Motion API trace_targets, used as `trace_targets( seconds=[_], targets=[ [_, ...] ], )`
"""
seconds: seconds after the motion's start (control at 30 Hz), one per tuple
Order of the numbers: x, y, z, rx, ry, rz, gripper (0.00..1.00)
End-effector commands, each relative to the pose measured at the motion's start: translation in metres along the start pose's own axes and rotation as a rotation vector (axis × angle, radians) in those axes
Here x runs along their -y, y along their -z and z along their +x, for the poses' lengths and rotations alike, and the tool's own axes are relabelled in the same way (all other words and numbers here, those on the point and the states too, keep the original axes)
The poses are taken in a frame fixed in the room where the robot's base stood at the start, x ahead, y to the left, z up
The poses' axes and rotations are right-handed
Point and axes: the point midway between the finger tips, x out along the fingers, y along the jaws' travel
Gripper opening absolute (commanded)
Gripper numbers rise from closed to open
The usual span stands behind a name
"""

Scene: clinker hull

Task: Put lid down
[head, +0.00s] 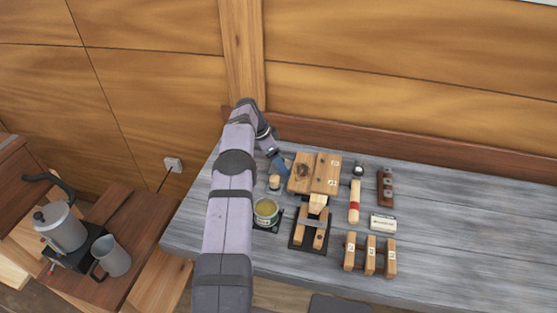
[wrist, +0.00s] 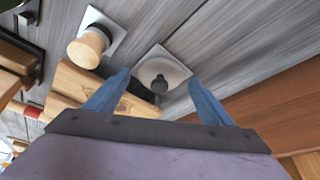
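I cannot tell the height of the fingertips above the plate. In the head view, my gripper (head: 281,165) is small beside the wooden boards, and the lid is not clear. An open tin (head: 266,208) with yellowish contents stands on a dark mat.
A wooden-knobbed piece (wrist: 89,47) stands on a white square close to the plate. Wooden boards (head: 315,173) lie right of my gripper. A red-banded mallet (head: 354,202), a card (head: 382,222) and several wooden blocks lie further right. The bench's right side is clear.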

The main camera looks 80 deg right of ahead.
Motion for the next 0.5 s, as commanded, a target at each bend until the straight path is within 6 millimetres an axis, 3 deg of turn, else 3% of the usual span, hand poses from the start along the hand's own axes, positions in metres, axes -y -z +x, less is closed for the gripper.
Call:
trace_targets(
  seconds=[0.3, 0.5],
  targets=[
    [0.000, 0.001, -0.002, 0.000, 0.000, 0.000, 0.75],
    [0.001, 0.001, -0.013, -0.001, 0.003, 0.000, 0.75]
  ],
)
